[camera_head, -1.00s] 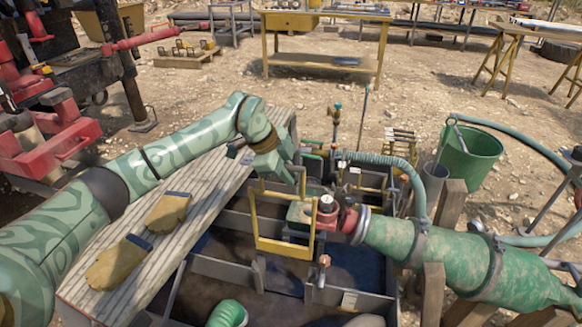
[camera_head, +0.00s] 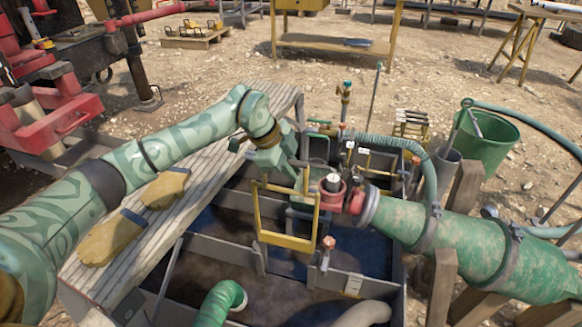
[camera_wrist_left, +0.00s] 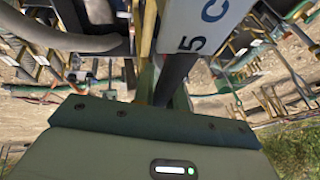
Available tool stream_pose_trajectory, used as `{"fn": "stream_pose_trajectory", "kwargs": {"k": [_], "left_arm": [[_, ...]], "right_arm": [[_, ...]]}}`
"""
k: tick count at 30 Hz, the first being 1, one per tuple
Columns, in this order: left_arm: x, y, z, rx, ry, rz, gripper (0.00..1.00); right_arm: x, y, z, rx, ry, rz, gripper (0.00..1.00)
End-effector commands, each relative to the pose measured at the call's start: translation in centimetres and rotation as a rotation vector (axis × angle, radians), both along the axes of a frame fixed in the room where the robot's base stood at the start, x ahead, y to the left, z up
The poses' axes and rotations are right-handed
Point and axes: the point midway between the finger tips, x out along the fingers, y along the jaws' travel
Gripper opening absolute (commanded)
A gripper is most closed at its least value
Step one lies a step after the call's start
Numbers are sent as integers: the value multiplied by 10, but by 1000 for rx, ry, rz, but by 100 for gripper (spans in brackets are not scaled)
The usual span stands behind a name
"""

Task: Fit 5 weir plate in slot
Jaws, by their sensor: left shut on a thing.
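My left gripper (camera_head: 297,172) reaches over the tank from the left, pointing down, shut on the weir plate. In the left wrist view, a white face marked "5" and "C" (camera_wrist_left: 205,25) stands close beyond my gripper, with a yellow upright beside it. In the head view, a yellow open rectangular frame (camera_head: 287,241) shows just below my gripper, above the tank's dark interior. I cannot tell whether it is part of the held plate. The slot and the lower end of the plate are not clear. My right gripper is not in view.
A red-and-green pump (camera_head: 332,190) sits close right of the frame, joined to a large green pipe (camera_head: 460,250). Grey tank dividers (camera_head: 220,247) lie below. Gloves (camera_head: 115,238) lie on the plank bench at left. A green bucket (camera_head: 485,140) stands at right.

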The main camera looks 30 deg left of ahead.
Motion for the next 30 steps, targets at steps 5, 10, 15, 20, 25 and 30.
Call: {"fn": "stream_pose_trajectory", "kwargs": {"k": [5,10,15,20,25,30], "left_arm": [[0,0,3,-1,-2,0,0],[0,0,3,-1,-2,0,0],[0,0,1,0,-1,0,0],[0,0,-4,0,1,0,0],[0,-1,-16,0,1,1,0],[0,-1,-28,-1,2,0,0]], "right_arm": [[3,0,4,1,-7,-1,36],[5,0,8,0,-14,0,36],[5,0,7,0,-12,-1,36],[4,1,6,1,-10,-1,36],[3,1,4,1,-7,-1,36],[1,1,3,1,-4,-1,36]]}}
